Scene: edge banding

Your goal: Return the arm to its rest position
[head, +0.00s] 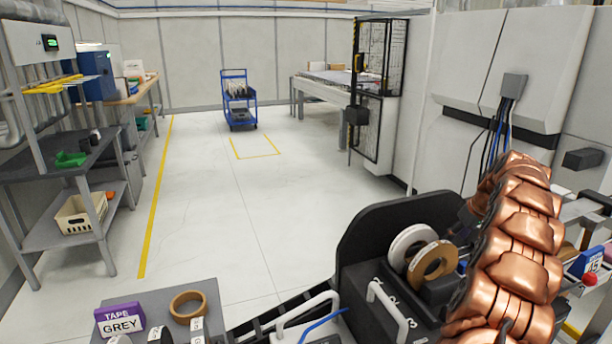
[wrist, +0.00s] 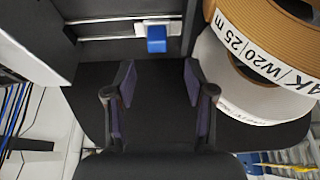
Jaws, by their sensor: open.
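My gripper (wrist: 160,92) is open in the wrist view, with two dark fingers apart and nothing between them. Just beyond it is a blue block (wrist: 156,40) on a white mount, apart from the fingers. A tan tape roll (wrist: 265,38) with a label ending "AK/W20/25 m" and a white roll (wrist: 232,88) are right of the fingers. In the head view, my copper-coloured arm rises at the right. The white roll (head: 402,243) and tan roll (head: 432,262) stand upright left of it, at a black machine. My fingers cannot be made out in the head view.
A grey stand (head: 160,296) at the front left holds a purple "TAPE GREY" box (head: 120,319) and a brown roll (head: 188,307). A shelf rack (head: 58,168) stands at the left. A blue cart (head: 238,100) stands at the back. The middle floor is clear.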

